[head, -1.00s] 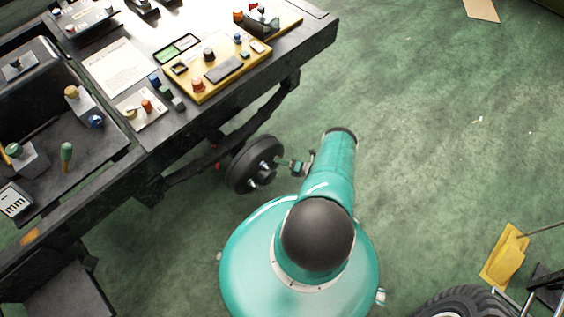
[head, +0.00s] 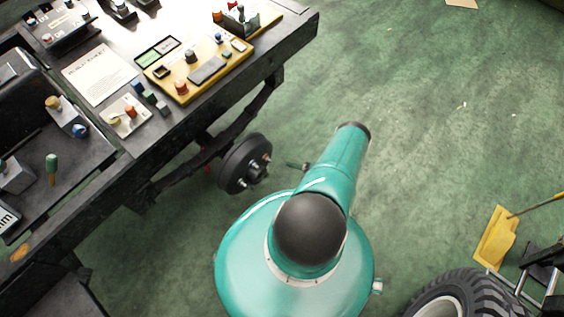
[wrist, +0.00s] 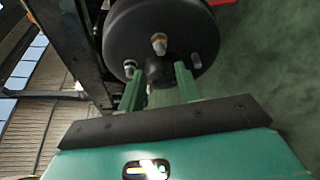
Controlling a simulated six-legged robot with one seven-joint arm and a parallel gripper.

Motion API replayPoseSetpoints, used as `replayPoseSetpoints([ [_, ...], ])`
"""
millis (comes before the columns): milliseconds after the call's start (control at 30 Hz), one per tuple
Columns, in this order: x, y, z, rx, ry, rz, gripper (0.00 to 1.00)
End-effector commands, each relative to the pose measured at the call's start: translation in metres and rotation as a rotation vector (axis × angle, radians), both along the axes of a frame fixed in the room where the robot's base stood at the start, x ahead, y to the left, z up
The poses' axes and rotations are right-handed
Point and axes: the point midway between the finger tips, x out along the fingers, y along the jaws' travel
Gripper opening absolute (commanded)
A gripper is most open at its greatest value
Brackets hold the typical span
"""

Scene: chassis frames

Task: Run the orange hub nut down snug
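The black wheel hub (head: 238,166) hangs beside the cart's underside, with several studs or nuts on its face. In the wrist view, the hub (wrist: 130,38) fills the upper middle.
A black cart (head: 290,55) carries a yellow control panel (head: 160,72) and other parts above the hub. A tyre (head: 455,295) and a yellow wedge-like piece (head: 495,237) are at lower right. Green floor right of my arm is mostly clear.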

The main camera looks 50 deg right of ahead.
Motion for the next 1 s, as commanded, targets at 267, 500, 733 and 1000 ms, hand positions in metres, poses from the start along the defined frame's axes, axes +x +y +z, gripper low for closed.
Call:
replayPoseSetpoints([
  [267,-0.027,-0.011,0.005,0.0,0.0,-0.001,0.34],
  [500,-0.027,-0.012,0.005,0.0,-0.001,0.0,0.34],
  [733,-0.038,0.005,-0.01,-0.074,0.072,0.103,0.34],
  [1000,-0.12,0.049,-0.066,-0.516,0.287,0.682,0.34],
])
